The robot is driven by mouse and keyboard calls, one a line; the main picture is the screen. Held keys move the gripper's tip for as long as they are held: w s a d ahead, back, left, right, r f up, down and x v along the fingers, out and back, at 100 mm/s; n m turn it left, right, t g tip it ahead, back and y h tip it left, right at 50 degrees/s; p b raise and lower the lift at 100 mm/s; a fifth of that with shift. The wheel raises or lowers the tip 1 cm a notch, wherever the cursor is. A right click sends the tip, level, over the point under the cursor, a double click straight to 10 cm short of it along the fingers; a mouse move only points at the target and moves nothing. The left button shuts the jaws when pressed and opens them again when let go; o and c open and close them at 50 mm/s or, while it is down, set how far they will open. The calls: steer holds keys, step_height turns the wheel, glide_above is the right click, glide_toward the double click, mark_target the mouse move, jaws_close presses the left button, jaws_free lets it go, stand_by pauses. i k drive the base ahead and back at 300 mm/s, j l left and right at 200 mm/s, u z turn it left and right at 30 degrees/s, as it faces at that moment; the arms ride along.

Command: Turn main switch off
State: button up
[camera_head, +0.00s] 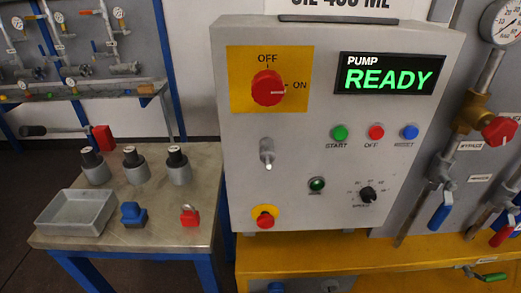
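The main switch (268,88) is a red rotary knob on a yellow plate at the upper left of the grey control panel (300,150). OFF is printed above the knob and ON to its right. The white mark on the knob points right, at ON. The pump display (390,74) at the upper right reads PUMP READY in white and green letters. My gripper is not in view, and nothing touches the knob.
Below sit green, red and blue buttons, a toggle lever (267,153), a small dial (368,194) and a red emergency button (265,217). Left, a table (150,238) holds a grey tray (77,212), several cylinders and a red padlock (189,215). Right are valved pipes (470,120).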

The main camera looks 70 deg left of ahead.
mark_target(268, 87)
steer(key=u, duration=2.2)
